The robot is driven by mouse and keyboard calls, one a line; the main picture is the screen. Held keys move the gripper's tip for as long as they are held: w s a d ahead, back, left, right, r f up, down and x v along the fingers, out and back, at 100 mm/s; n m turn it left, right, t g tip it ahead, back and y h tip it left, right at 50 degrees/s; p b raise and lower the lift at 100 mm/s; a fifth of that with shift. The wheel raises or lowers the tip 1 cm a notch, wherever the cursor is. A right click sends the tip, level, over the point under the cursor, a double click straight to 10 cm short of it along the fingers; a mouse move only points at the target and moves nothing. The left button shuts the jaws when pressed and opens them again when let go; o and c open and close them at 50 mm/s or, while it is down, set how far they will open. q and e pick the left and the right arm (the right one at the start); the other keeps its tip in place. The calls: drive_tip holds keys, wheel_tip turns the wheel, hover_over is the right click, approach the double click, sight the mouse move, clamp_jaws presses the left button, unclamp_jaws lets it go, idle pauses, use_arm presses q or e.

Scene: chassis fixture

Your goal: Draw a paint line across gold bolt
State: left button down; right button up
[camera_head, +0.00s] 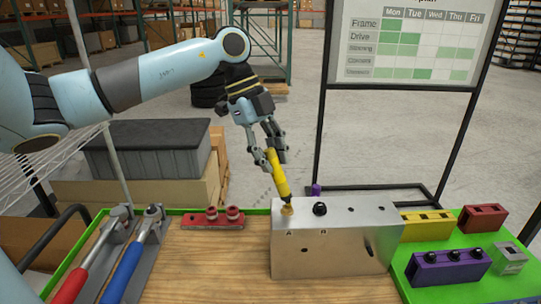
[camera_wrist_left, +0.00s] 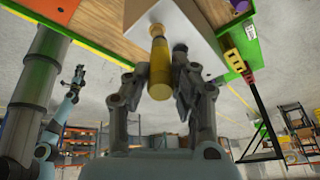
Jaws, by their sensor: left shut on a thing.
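My left gripper (camera_head: 270,150) is shut on a yellow paint marker (camera_head: 277,173), held tilted with its lower end down at the gold bolt (camera_head: 287,210). The gold bolt sits by the letter A on top of the silver metal block (camera_head: 330,262). The marker's tip appears at or just above the bolt; contact cannot be told. A black bolt (camera_head: 320,208) stands by the letter B. In the left wrist view the marker (camera_wrist_left: 159,70) lies between the fingers (camera_wrist_left: 160,85), and the gold bolt (camera_wrist_left: 156,29) shows just beyond its tip.
Red and blue torque wrenches (camera_head: 125,270) lie in holders at the left. A red rack (camera_head: 212,220) sits behind on the wooden table (camera_head: 210,265). Yellow (camera_head: 428,226), red (camera_head: 482,218) and purple (camera_head: 447,268) blocks stand on the green tray at the right.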

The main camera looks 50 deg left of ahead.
use_arm(q)
drive_tip(key=shift+s+a+p, duration=0.35)
drive_tip(key=shift+s+p, duration=0.05)
idle(0.4)
drive_tip(key=shift+w+d+f+b, duration=0.1)
drive_tip(key=shift+w+d+b, duration=0.25)
drive_tip(key=shift+b, duration=0.15)
idle(0.5)
wheel_tip(320, 180, up, 2)
drive_tip(key=shift+w+r+p, duration=0.1)
drive_tip(key=shift+p, duration=0.85)
wheel_tip(320, 180, up, 4)
drive_tip(key=p, duration=0.3)
